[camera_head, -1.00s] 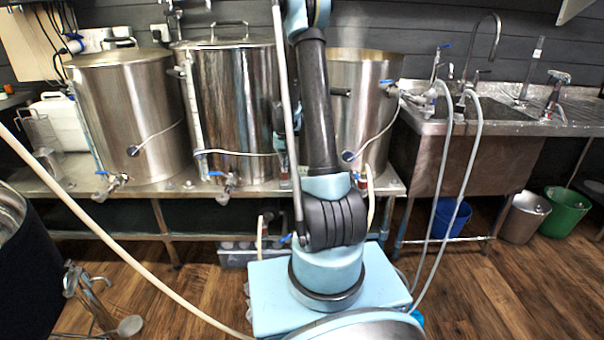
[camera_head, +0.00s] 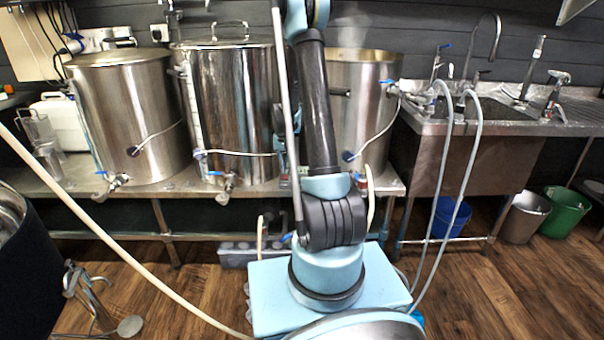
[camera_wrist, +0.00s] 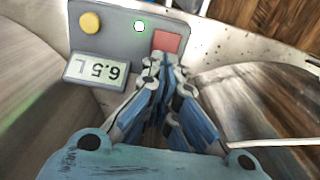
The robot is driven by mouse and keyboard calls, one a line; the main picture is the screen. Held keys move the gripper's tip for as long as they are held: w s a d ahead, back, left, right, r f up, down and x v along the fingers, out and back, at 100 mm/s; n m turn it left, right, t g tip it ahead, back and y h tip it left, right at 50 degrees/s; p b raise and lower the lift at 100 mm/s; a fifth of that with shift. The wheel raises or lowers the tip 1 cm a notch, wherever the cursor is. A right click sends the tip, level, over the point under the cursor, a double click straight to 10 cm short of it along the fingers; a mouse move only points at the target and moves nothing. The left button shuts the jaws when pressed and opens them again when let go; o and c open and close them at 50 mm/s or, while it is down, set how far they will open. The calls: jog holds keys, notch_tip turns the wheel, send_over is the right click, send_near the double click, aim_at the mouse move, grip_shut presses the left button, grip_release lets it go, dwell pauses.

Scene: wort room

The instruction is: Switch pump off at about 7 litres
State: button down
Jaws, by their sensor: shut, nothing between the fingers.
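My gripper (camera_wrist: 158,62) is shut and empty. Its fingertips are at the lower edge of the red button and cover part of it; I cannot tell whether they touch it. In the head view my arm hides the panel and the gripper.
Three steel vessels stand on a metal bench, the middle one (camera_head: 235,100) lidded. A sink (camera_head: 485,115) with hoses is at the right, with blue (camera_head: 450,217) and green (camera_head: 565,213) buckets below. A pale hose (camera_head: 130,250) crosses the left. Wooden floor is clear at lower right.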

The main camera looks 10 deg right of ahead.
jog(key=shift+f, duration=0.6)
jog(key=shift+r, duration=3)
